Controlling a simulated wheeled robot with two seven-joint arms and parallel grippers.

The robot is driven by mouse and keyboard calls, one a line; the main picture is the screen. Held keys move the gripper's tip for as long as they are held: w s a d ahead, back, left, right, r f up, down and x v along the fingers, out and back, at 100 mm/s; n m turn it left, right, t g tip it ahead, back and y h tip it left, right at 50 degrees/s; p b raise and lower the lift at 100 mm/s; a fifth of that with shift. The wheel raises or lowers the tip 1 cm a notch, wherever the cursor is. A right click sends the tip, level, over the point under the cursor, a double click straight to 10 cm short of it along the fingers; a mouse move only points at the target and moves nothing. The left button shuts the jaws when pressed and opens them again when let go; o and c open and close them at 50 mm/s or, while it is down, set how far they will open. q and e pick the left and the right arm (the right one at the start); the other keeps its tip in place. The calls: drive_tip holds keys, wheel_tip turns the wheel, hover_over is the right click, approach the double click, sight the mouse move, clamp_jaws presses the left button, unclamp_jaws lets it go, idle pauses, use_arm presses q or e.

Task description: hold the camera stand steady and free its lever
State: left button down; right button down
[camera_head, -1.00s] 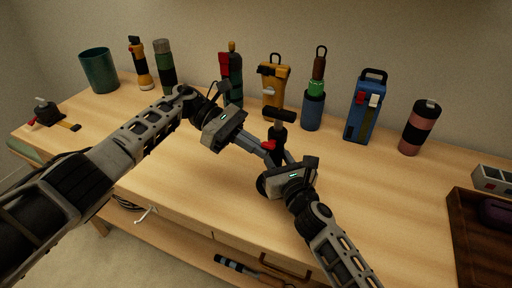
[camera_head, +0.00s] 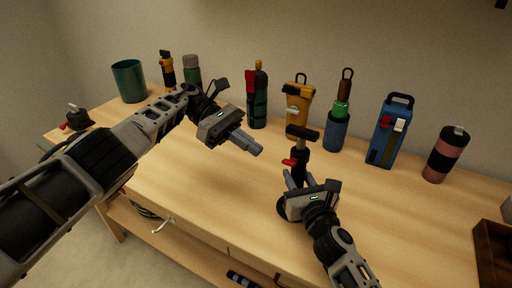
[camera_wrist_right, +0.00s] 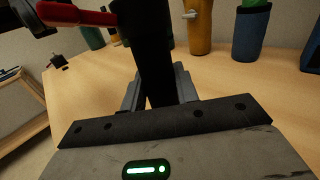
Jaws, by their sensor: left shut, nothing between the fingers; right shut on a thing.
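The camera stand is a black upright post with a dark crossbar head (camera_head: 302,132) and a red lever (camera_head: 290,162) sticking out to its left. My right gripper (camera_head: 299,180) is shut on the post, below the lever. In the right wrist view the black post (camera_wrist_right: 146,60) stands between the fingers, and the red lever (camera_wrist_right: 80,14) points left near the top edge. My left gripper (camera_head: 257,149) is shut and empty, left of the lever and apart from it. The stand's foot is hidden behind my right gripper.
Along the back of the wooden table (camera_head: 190,165) stand a teal cup (camera_head: 129,82), a yellow tool (camera_head: 298,105), a blue case (camera_head: 386,138) and a pink-black bottle (camera_head: 446,155), among others. A dark tray (camera_head: 492,255) is at the right edge. The table's left middle is clear.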

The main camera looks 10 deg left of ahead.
drive_tip(key=shift+d+f, duration=0.1)
drive_tip(key=shift+f, duration=0.3)
drive_tip(key=c, duration=1)
unclamp_jaws()
drive_tip(key=shift+o, duration=0.2)
drive_tip(key=shift+r, duration=0.15)
